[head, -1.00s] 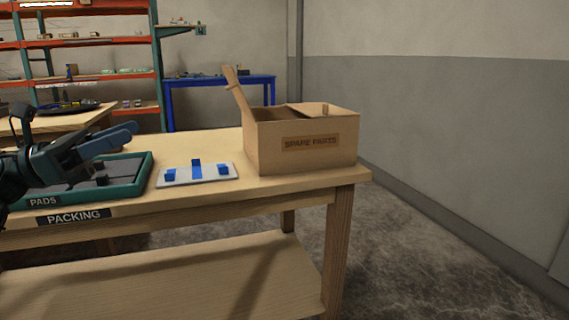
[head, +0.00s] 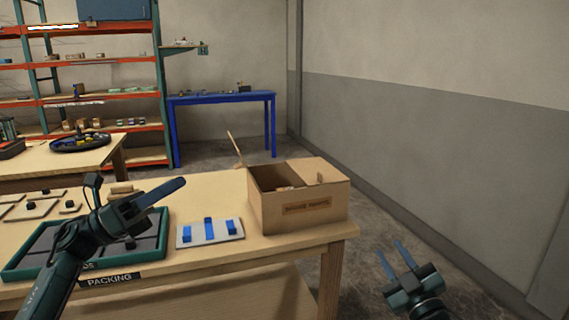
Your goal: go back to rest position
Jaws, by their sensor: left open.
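My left gripper (head: 160,198) is over the green-rimmed pads tray (head: 20,271) on the packing table, its blue-grey fingers pointing right and up. It is open and I see nothing between its fingers. My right gripper (head: 396,258) is at the lower right, past the table's right end and over the floor. Its two fingers stand apart, with nothing between them.
A cardboard spare-parts box (head: 300,218) with open flaps stands on the table's right end. A white board (head: 209,239) with blue blocks lies between tray and box. Several small pieces lie at the back left. Floor (head: 380,225) right of the table is clear.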

